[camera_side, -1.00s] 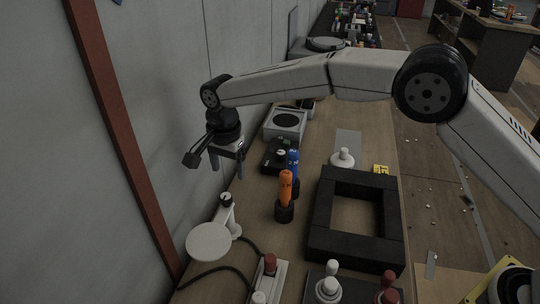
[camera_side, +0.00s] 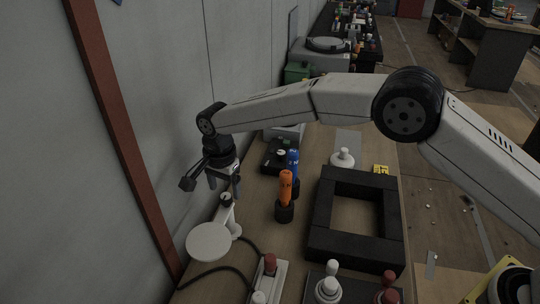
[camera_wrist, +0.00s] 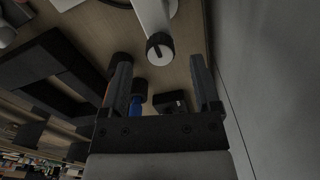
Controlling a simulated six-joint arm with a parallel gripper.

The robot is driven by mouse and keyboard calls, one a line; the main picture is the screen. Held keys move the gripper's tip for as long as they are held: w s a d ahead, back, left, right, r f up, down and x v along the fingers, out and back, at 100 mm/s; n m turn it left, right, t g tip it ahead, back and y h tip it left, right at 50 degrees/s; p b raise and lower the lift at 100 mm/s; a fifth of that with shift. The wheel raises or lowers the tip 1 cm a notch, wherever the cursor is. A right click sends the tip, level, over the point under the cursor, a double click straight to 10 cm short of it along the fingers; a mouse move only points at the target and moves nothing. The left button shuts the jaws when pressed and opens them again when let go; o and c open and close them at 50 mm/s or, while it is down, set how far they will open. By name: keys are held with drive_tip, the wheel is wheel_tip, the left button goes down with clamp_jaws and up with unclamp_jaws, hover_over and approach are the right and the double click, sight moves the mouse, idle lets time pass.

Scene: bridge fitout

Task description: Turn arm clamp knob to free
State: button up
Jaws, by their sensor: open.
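The arm clamp knob (camera_side: 226,198) is a small black knob with a light line across its top, on the white jointed arm. That arm (camera_side: 230,218) carries a round white disc (camera_side: 208,241) near the wall. My gripper (camera_side: 224,188) is open and points down, just above the knob in the side view. In the wrist view my gripper's fingers (camera_wrist: 158,72) are spread, with nothing between them held. Whether a finger touches the knob is unclear.
Orange (camera_side: 285,186) and blue (camera_side: 293,165) handled tools stand upright in black holders to the right. A black box with a dial (camera_side: 278,155) sits behind. The wall (camera_side: 165,130) is close on the left.

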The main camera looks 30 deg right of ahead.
drive_tip(key=shift+f, duration=1.3)
clamp_jaws()
